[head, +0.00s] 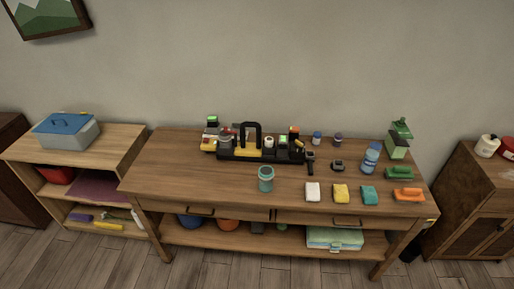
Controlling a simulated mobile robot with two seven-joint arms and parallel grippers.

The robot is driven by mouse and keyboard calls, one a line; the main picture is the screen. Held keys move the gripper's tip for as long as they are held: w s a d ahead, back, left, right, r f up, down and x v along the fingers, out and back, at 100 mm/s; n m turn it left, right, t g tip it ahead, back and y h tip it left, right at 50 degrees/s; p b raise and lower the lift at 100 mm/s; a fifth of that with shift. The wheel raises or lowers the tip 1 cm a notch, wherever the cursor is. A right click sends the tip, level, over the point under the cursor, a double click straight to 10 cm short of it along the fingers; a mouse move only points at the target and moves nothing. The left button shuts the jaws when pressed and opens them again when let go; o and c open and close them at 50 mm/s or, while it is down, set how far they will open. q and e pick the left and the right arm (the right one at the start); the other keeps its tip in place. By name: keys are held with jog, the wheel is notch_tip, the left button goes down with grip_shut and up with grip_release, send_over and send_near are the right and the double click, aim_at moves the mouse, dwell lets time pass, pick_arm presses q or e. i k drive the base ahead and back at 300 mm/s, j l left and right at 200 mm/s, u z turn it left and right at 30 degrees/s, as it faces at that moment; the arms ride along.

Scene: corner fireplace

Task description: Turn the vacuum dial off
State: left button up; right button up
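On the wooden table stands a black device (251,140) with an upright handle and a low black base. Yellow, green and orange parts cluster on it. A small round, pale-faced part (268,142) sits right of the handle; I cannot tell whether it is the vacuum dial. The picture is too small to read any dial setting. Neither of my grippers is in view.
The wooden table (185,170) is clear at its front left. A teal cup (265,179) stands before the device. Sponges, including a white one (312,191), brushes and a blue bottle (370,158) occupy the right. A blue-lidded box (67,131) sits on the left shelf.

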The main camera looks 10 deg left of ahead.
aim_at(298, 145)
jog(key=u, duration=0.65)
jog(key=i+l+u, duration=0.15)
jog(key=l+u, duration=0.7)
jog(key=l, duration=0.15)
jog(key=i+l, duration=0.05)
